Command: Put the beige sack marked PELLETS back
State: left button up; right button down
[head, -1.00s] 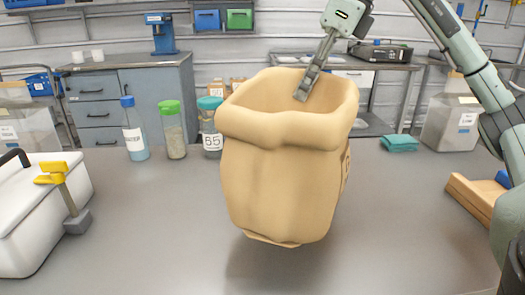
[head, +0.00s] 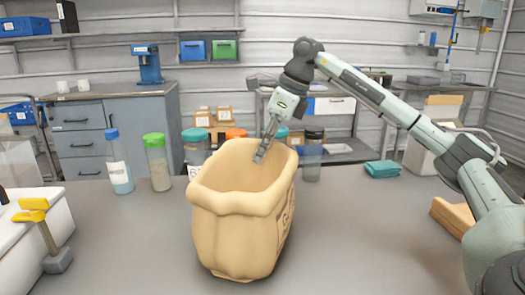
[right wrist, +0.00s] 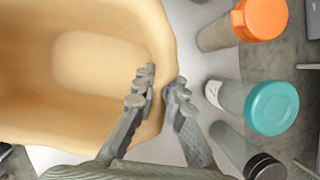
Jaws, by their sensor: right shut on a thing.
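The beige sack (head: 235,225) is upright with its mouth open, in the middle of the head view over the grey table. Dark marking shows on its right side, too slanted to read. My right gripper (head: 262,152) is shut on the sack's far rim. In the right wrist view, the right gripper (right wrist: 160,92) has one finger inside the sack (right wrist: 85,60) and one outside its wall. The inside that shows looks empty. I cannot tell for sure whether its base touches the table. My left gripper is not in view.
Several capped jars stand behind the sack, including a blue-capped bottle (head: 119,165), a green-capped jar (head: 157,165) and a dark-lidded jar (head: 312,158). A white box (head: 25,240) with a yellow-handled part (head: 33,207) is at left. A teal cloth (head: 382,169) lies at right.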

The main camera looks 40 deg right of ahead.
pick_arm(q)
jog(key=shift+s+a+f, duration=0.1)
pick_arm(e)
jog(key=shift+f, duration=0.1)
jog(key=c, duration=1.6)
grip_release()
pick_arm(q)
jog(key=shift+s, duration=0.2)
